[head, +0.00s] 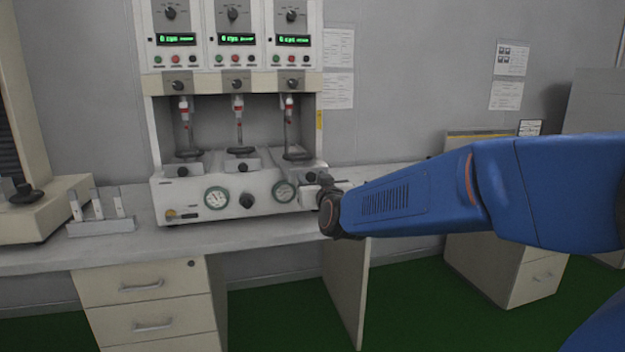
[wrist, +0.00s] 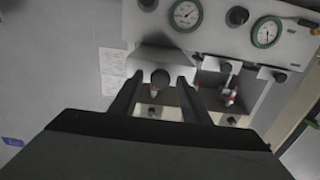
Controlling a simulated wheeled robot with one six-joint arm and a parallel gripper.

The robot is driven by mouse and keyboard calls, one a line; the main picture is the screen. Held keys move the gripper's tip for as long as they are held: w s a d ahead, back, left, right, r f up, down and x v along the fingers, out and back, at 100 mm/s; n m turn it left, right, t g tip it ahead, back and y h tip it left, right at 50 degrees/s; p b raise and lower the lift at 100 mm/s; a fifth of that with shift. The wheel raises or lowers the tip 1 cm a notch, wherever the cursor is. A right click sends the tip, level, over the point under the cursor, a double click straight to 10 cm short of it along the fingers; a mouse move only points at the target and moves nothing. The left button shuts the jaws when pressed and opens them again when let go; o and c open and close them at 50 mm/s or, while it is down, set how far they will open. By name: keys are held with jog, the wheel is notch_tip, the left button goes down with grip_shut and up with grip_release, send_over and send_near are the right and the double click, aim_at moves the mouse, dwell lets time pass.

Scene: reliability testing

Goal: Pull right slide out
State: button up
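The test machine (head: 170,200) has three stations, each with a slide and a dark knob at its front. The right slide (head: 306,167) is partly hidden by my gripper (head: 318,192), which is at the machine's front right. In the wrist view, which is turned upside down, the right slide (wrist: 165,57) has a round dark knob (wrist: 160,77). My gripper (wrist: 160,84) is open there, with one finger on each side of the knob. Gaps show between the knob and both fingers. The middle slide (head: 241,155) and left slide (head: 182,163) sit to the left.
Gauges (head: 216,197) and a black dial (head: 246,201) are on the machine's front panel. A small rack (head: 100,226) stands on the grey bench (head: 40,258) at left. Drawers (head: 145,288) are below. Papers (head: 338,90) hang on the wall behind.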

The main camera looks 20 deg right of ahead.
jog(key=s, duration=1.7)
jog(key=shift+s, duration=0.2)
dwell(0.4)
jog(key=s+f+n+g+y, duration=0.25)
jog(key=s+f+g, duration=0.45)
jog(key=f, duration=0.4)
jog(key=s+d+f+m+g+h, duration=0.1)
jog(key=s+d+f+g, duration=0.2)
jog(key=s, duration=0.5)
jog(key=s+d+f+m+g+h, duration=0.1)
jog(key=s+d+f+g, duration=0.2)
jog(key=s+f, duration=0.3)
jog(key=s+d, duration=0.1)
jog(key=s, duration=0.1)
jog(key=shift+s+f, duration=0.25)
jog(key=shift+s, duration=0.1)
